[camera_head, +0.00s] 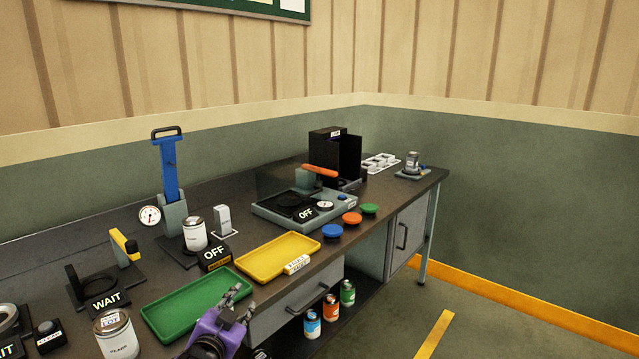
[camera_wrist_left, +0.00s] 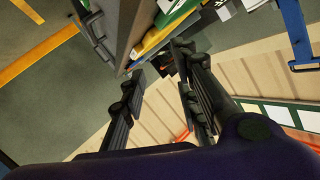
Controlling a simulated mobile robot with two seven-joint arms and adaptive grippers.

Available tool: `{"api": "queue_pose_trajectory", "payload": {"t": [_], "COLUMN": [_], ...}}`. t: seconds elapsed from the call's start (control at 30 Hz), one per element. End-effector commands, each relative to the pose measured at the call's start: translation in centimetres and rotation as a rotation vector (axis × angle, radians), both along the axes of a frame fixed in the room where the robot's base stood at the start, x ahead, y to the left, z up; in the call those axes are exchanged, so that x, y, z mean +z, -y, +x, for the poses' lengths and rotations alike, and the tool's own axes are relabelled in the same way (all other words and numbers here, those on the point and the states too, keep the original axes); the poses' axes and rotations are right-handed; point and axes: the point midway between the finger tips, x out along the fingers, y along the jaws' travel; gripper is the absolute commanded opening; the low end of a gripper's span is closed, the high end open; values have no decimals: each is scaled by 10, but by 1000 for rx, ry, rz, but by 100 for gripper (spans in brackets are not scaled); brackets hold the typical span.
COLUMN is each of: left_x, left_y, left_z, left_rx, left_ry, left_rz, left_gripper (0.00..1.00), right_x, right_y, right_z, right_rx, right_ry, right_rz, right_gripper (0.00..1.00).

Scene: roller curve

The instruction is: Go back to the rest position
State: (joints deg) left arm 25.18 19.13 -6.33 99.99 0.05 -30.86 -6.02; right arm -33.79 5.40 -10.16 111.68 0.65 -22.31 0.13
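My left gripper (camera_head: 241,299), with a purple body and dark fingers, is at the bottom middle of the head view, in front of the workbench (camera_head: 325,277) and beside the right end of the green tray (camera_head: 195,302). In the left wrist view my left gripper (camera_wrist_left: 158,62) has its two fingers spread apart with nothing between them. I cannot tell its exact height over the bench edge. My right gripper is in neither view.
A yellow tray (camera_head: 278,257) and a white can (camera_head: 117,336) stand near the front edge. A grey drawer (camera_head: 297,306) with a handle is beside the gripper. Several small cans (camera_head: 331,308) sit on a lower shelf. The floor (camera_head: 480,325) at right is clear.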

Motion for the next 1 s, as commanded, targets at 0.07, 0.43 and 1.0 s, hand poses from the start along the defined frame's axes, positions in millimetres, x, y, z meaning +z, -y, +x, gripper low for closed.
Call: {"api": "queue_pose_trajectory", "payload": {"t": [0.07,0.43,1.0], "left_x": [-46,-198,-272], "left_y": [4,7,-7], "left_z": [-47,-284,-466], "left_rx": [7,143,304], "left_ry": [-58,-348,-616], "left_rz": [-72,-315,-355], "left_gripper": [29,29,29], "right_x": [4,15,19], "right_y": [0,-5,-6], "right_z": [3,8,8], "right_rx": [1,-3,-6], "right_ry": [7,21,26], "right_rz": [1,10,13], "right_gripper": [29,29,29]}}
